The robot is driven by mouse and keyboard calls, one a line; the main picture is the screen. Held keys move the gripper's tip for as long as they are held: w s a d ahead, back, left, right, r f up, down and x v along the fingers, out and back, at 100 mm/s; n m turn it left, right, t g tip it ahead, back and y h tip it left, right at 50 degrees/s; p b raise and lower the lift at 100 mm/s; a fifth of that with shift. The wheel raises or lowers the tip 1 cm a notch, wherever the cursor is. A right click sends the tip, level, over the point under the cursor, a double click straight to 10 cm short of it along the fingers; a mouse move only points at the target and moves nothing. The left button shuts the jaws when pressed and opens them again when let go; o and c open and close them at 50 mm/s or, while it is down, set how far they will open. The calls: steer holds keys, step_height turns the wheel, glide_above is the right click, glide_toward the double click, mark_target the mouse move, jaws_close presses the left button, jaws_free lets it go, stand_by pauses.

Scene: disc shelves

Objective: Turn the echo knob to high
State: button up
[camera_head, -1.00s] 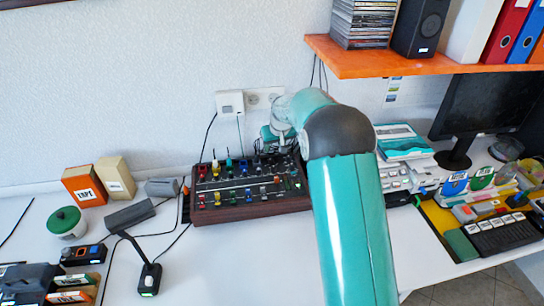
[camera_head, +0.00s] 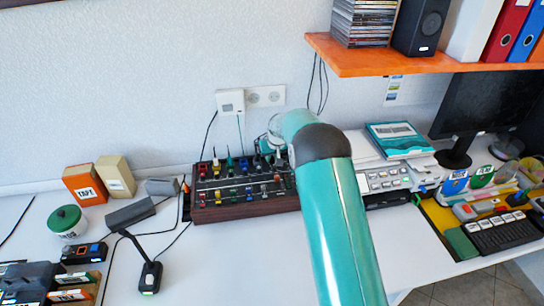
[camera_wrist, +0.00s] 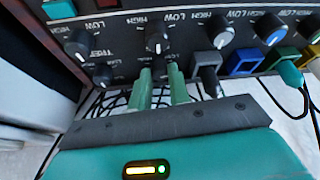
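The dark mixer panel (camera_head: 245,207) with knobs and sliders stands on the desk against the wall in the head view. No echo label is readable, so I cannot tell which knob is echo. My gripper (camera_wrist: 160,72) has two green fingers apart with a gap between them. They point at the panel just below a black knob (camera_wrist: 157,38) with a white pointer. Whether they touch anything on the panel is not clear.
A grey plug (camera_wrist: 206,68), a blue socket (camera_wrist: 243,62) and a green plug (camera_wrist: 288,72) with cables sit right of my fingers. An orange shelf (camera_head: 400,62) overhangs at right.

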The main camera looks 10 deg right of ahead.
jaws_close()
steer(key=shift+r, duration=0.1)
steer(key=shift+m, duration=0.3)
steer(key=shift+a+m+h, duration=0.2)
steer(key=shift+m+h, duration=0.4)
steer(key=shift+m, duration=0.6)
steer(key=shift+w+m+h, duration=0.1)
steer(key=shift+m+h, duration=0.5)
steer(key=shift+m, duration=1)
steer(key=o, duration=0.6)
jaws_free()
steer(key=shift+o, duration=0.2)
